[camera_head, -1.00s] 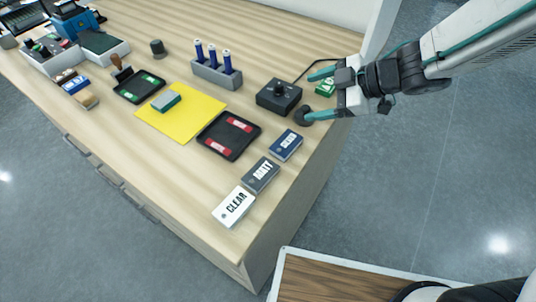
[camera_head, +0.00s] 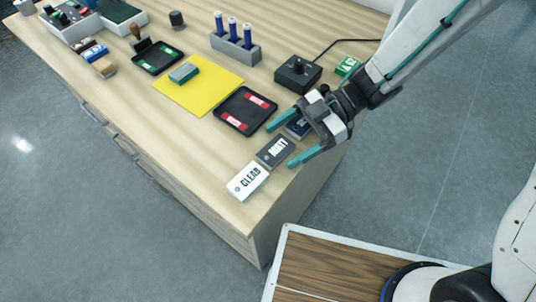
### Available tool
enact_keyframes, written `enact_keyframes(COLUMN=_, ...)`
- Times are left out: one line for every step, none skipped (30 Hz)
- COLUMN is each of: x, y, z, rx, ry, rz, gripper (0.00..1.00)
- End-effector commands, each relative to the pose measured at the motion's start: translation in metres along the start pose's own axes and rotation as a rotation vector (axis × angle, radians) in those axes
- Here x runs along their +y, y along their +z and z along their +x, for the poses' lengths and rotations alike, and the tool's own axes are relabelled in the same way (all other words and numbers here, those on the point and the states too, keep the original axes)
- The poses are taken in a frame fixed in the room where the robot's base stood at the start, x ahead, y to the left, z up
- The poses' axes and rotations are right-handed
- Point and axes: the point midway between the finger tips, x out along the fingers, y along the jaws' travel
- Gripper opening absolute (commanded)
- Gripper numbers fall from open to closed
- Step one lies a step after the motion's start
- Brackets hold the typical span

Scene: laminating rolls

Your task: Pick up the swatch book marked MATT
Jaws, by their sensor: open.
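The swatch book marked MATT (camera_head: 274,152) is dark grey with white letters. It lies on the wooden table near its right front edge. The white swatch book marked CLEAR (camera_head: 246,182) lies beside it, nearer the front. A dark blue swatch book (camera_head: 297,128) lies on its other side, mostly hidden by my gripper. My gripper (camera_head: 284,144) is open and empty, its two teal fingers pointing left and down toward the MATT book. In the picture the fingers straddle the book; I cannot tell how far above the table they are.
A black tray with red items (camera_head: 244,110) lies left of my gripper. A black knob box (camera_head: 298,74) with a cable and a green block (camera_head: 347,66) stand behind. A yellow sheet (camera_head: 198,87) and a grey holder with blue tubes (camera_head: 236,48) are farther left.

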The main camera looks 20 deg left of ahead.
Motion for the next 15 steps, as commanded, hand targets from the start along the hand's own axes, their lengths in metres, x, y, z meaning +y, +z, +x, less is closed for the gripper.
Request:
enact_keyframes(x=0.0008, y=0.0016, z=0.0023, rx=0.0, ry=0.002, rz=0.003, gripper=0.78)
enact_keyframes(x=0.0013, y=0.0021, z=0.0029, rx=0.0, ry=0.004, rz=0.003, gripper=0.78)
enact_keyframes(x=0.0018, y=0.0024, z=0.0033, rx=-0.001, ry=0.006, rz=0.003, gripper=0.78)
enact_keyframes(x=0.0019, y=0.0024, z=0.0033, rx=-0.001, ry=0.007, rz=0.003, gripper=0.78)
enact_keyframes(x=0.002, y=0.0024, z=0.0032, rx=-0.001, ry=0.007, rz=0.003, gripper=0.78)
enact_keyframes(x=0.0019, y=0.0023, z=0.0031, rx=-0.001, ry=0.007, rz=0.003, gripper=0.78)
enact_keyframes(x=0.0019, y=0.0023, z=0.0031, rx=-0.001, ry=0.007, rz=0.003, gripper=0.78)
enact_keyframes(x=0.0019, y=0.0023, z=0.0031, rx=-0.001, ry=0.007, rz=0.003, gripper=0.78)
enact_keyframes(x=0.0019, y=0.0022, z=0.0031, rx=-0.001, ry=0.007, rz=0.003, gripper=0.69)
enact_keyframes(x=0.0019, y=0.0022, z=0.003, rx=-0.001, ry=0.007, rz=0.003, gripper=0.61)
enact_keyframes(x=0.0019, y=0.0022, z=0.003, rx=-0.001, ry=0.007, rz=0.002, gripper=0.53)
enact_keyframes(x=0.0019, y=0.0022, z=0.003, rx=-0.001, ry=0.007, rz=0.002, gripper=0.42)
enact_keyframes(x=0.0019, y=0.0022, z=0.003, rx=-0.001, ry=0.007, rz=0.002, gripper=0.33)
enact_keyframes(x=0.0019, y=0.0022, z=0.003, rx=-0.001, ry=0.007, rz=0.002, gripper=0.25)
enact_keyframes(x=0.0019, y=0.0022, z=0.003, rx=-0.001, ry=0.007, rz=0.002, gripper=0.17)
